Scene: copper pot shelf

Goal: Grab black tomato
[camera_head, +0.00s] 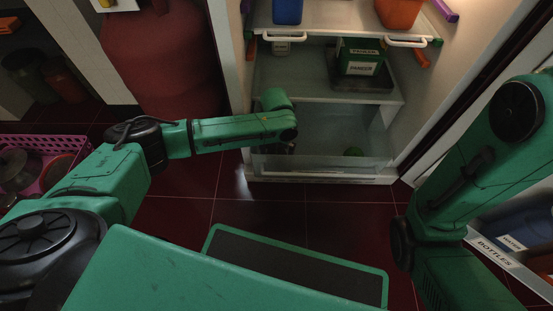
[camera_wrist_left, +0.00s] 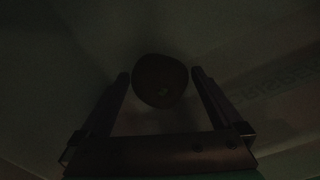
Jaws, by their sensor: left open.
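A dark, round object that looks like the black tomato (camera_wrist_left: 160,80) shows in the left wrist view, in dim light. My left gripper (camera_wrist_left: 160,74) is open, with one finger on either side of it; I cannot tell whether they touch it. In the head view, my left arm reaches into the clear bottom drawer (camera_head: 330,164) of the open fridge. There my left gripper (camera_head: 291,147) is mostly hidden behind the wrist, and I cannot make out the tomato. My right arm is at the right, with its gripper out of view.
A small green item (camera_head: 353,152) lies in the drawer, right of my left gripper. A green box (camera_head: 360,57) stands on the shelf above. The fridge door with a bottles rack (camera_head: 510,262) is open at the right. A pink basket (camera_head: 75,143) stands at the left.

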